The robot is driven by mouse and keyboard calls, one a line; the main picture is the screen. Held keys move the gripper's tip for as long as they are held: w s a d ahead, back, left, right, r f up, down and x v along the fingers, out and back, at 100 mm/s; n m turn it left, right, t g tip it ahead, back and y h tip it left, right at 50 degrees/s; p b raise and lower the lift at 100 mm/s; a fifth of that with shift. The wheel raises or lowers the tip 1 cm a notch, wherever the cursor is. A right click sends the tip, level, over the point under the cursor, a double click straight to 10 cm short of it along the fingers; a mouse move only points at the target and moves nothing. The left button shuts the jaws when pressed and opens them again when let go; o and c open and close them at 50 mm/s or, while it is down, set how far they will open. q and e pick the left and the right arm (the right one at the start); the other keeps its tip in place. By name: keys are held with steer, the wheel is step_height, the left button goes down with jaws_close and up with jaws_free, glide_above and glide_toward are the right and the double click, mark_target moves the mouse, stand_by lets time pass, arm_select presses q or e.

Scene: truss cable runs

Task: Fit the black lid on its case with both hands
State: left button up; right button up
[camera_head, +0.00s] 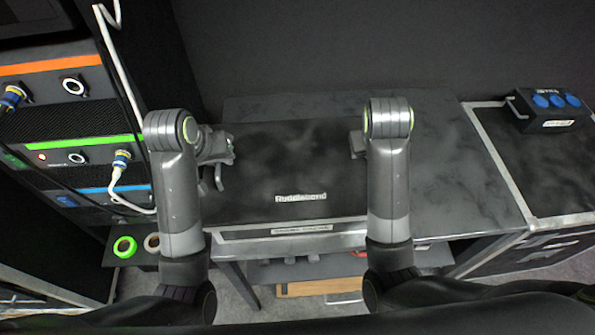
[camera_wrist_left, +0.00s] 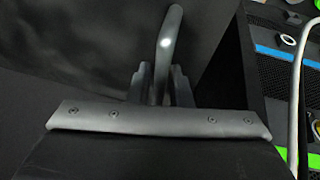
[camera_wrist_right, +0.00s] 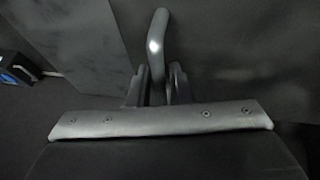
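The black lid (camera_head: 285,175), with white lettering near its front edge, lies level between my two arms in the head view. The front of its case (camera_head: 290,231) shows as a strip with a pale label just below the lid's front edge. I cannot tell whether the lid touches the case all round. My left gripper (camera_head: 222,150) is at the lid's left side, its fingers close around a grey bar handle (camera_wrist_left: 168,50). My right gripper (camera_wrist_right: 157,85) is at the lid's right side, its fingers close around another bar handle (camera_wrist_right: 156,40). My right arm hides most of that side in the head view.
The case stands on a dark grey table (camera_head: 450,190); its right part is clear. A black box with blue sockets (camera_head: 548,108) stands on a flight case at the right. A rack with cables (camera_head: 75,130) stands close at the left. Tape rolls (camera_head: 125,247) lie at the lower left.

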arm_select(q)
steer(key=shift+o, duration=1.2)
arm_select(e)
steer(key=shift+o, duration=1.2)
arm_select(q)
steer(key=shift+r, duration=0.1)
arm_select(e)
steer(key=shift+r, duration=0.1)
